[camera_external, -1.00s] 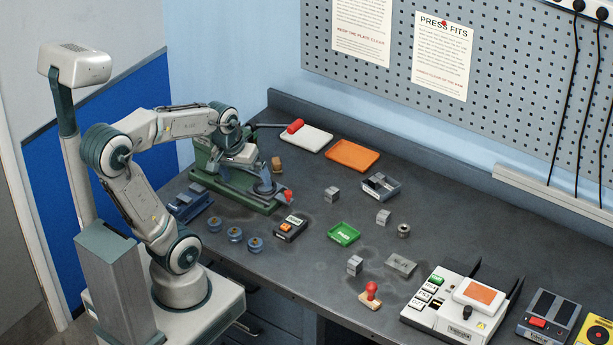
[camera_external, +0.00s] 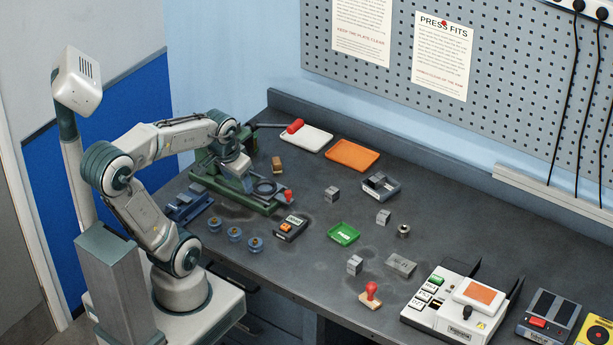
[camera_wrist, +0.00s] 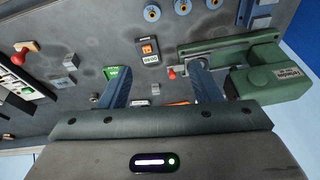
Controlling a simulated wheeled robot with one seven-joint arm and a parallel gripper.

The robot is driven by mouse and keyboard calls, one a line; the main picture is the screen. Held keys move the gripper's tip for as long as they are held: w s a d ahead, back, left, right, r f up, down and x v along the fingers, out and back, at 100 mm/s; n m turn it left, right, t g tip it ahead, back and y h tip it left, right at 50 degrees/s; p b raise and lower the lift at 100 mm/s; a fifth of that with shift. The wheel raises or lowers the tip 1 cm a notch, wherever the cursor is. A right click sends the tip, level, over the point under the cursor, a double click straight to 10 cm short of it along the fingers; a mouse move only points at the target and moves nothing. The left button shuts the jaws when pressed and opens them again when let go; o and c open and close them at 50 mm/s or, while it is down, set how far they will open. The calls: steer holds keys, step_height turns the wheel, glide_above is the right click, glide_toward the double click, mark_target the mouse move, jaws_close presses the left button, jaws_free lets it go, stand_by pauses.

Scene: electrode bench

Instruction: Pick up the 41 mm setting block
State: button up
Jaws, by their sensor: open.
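Three small grey blocks stand on the bench in the external view: one at the back (camera_external: 332,195), one to its right (camera_external: 383,217) and one nearer the front (camera_external: 355,264). I cannot read any size on them, so I cannot tell which is 41 mm. One grey block (camera_wrist: 70,62) also shows at left in the wrist view, outside the fingers. My gripper (camera_wrist: 164,86) is open, with nothing held between its two blue-grey fingers. In the external view my gripper is over the green press area, left of the blocks, and its fingertips are hard to make out.
The green press (camera_wrist: 262,68) with its red knob is close beside my gripper. A black timer (camera_external: 291,228), a green tray (camera_external: 343,233), blue spools (camera_external: 235,235) and a red-handled stamp (camera_external: 371,295) lie around.

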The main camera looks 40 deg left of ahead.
steer(key=w+d+f+m+g+y+b, duration=0.15)
steer(key=w+d+f+m, duration=0.25)
steer(key=w+d+m, duration=0.5)
steer(key=m+g+h+b, duration=0.2)
steer(key=m+b, duration=0.1)
steer(key=m, duration=0.5)
glide_above(356, 262)
step_height(356, 262, down, 7)
steer(key=f, duration=0.8)
steer(key=shift+w+a+f, duration=0.2)
steer(key=shift+w+f, duration=0.05)
steer(key=f, duration=0.2)
steer(key=f+p, duration=0.1)
steer(key=f, duration=0.2)
steer(key=shift+s+d, duration=0.2)
jaws_close()
steer(key=shift+r, duration=0.1)
